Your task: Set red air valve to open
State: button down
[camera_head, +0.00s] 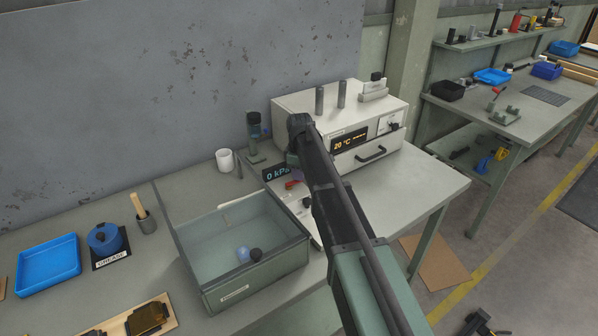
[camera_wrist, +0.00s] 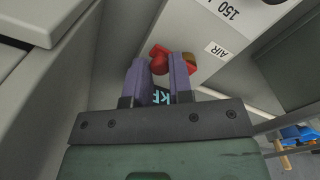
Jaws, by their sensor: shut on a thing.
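The red air valve (camera_head: 293,184) shows as a small red handle on a pale panel, beside the dark display that reads 0 kPa (camera_head: 276,174). In the wrist view the red air valve (camera_wrist: 160,65) sits between the tips of my gripper (camera_wrist: 160,72), with red showing beyond both fingers. My gripper is shut on it. An AIR label (camera_wrist: 216,50) is on the panel beside the valve. In the head view my arm hides the gripper and part of the panel.
A white oven-like unit (camera_head: 310,103) with a 20 °C display stands behind my arm. A clear-walled green bin (camera_head: 255,281) is in front to the left. A white cup (camera_head: 225,161) and a dark bottle-like stand (camera_head: 254,135) are close by. The bench right of my arm is clear.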

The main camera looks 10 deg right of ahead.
jog(key=m, duration=0.1)
jog(key=s+m, duration=0.1)
jog(key=m, duration=0.2)
jog(key=shift+s, duration=0.25)
jog(key=m, duration=0.1)
jog(key=s+m, duration=0.1)
jog(key=m, duration=0.2)
jog(key=shift+s+a+m, duration=0.15)
jog(key=shift+s+m, duration=0.1)
jog(key=shift+m, duration=0.05)
jog(key=m, duration=0.2)
jog(key=s+a+m, duration=0.1)
jog(key=m, duration=0.1)
jog(key=shift+s+m, duration=0.1)
jog(key=shift+m, duration=0.2)
jog(key=shift+s+a+m, duration=0.15)
jog(key=shift+a+m, duration=0.1)
jog(key=shift+m, duration=0.65)
jog(key=shift+s+a+m, duration=0.15)
jog(key=shift+a+m, duration=0.1)
jog(key=shift+m, duration=0.65)
jog(key=c, duration=1)
grip_release()
jog(key=shift+c, duration=0.2)
